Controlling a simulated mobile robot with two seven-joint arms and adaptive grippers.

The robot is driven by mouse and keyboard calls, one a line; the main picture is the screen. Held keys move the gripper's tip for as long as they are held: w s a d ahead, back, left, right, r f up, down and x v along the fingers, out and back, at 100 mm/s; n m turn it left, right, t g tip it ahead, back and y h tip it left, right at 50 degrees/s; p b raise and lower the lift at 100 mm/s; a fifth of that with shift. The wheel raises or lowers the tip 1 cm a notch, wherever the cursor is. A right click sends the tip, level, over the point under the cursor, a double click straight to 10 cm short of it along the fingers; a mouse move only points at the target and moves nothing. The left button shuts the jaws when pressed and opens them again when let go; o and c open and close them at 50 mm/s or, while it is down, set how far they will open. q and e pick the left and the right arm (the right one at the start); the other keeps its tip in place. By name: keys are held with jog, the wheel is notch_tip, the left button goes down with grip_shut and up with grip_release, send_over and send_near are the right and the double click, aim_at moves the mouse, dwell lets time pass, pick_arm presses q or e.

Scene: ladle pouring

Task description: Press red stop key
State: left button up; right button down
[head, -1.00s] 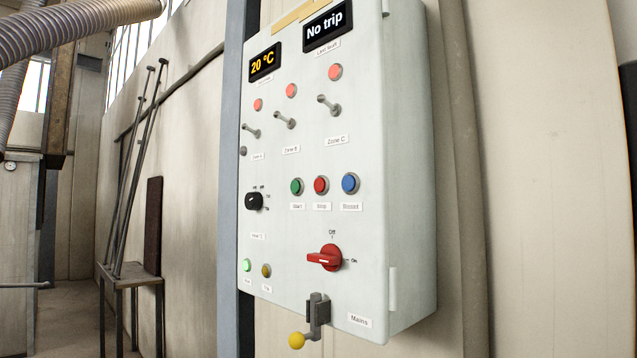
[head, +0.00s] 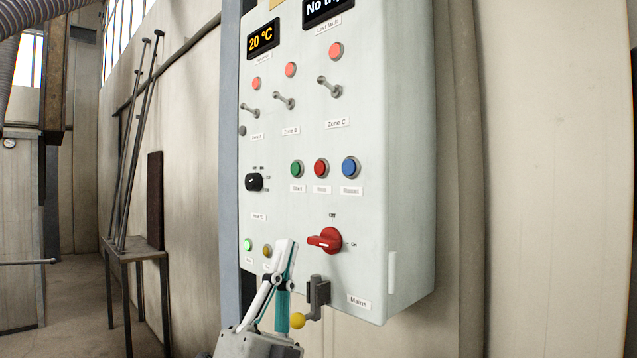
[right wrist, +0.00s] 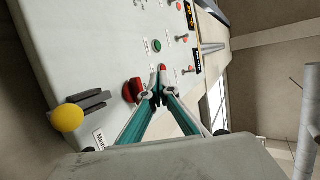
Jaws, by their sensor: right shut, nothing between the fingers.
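The red stop key (head: 321,168) sits in a row on the pale control box, between a green start key (head: 297,168) and a blue reset key (head: 350,167). My right gripper (head: 285,245) is shut and empty. In the head view its tips are below the keys, left of the red mains switch (head: 325,240), overlapping the lower left of the box. In the right wrist view the tips (right wrist: 160,80) show beside the mains switch (right wrist: 132,91), with a red key (right wrist: 163,68) just past them. I cannot tell the gap to the panel. My left gripper is not in view.
A lever with a yellow ball (head: 297,320) hangs at the box's lower edge, close to my right gripper. Toggle levers (head: 330,88) stick out above the keys. A small stand with rods (head: 135,255) is at the left.

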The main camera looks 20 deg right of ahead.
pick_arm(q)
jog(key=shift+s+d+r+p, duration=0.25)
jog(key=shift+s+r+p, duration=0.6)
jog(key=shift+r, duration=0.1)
pick_arm(e)
jog(key=a+r+m+g+y, duration=0.2)
jog(key=a+r+y, duration=0.2)
jog(key=r, duration=0.8)
jog(key=shift+s+a+r+y, duration=0.2)
jog(key=shift+s+a+y, duration=0.1)
jog(key=shift+s+a, duration=0.2)
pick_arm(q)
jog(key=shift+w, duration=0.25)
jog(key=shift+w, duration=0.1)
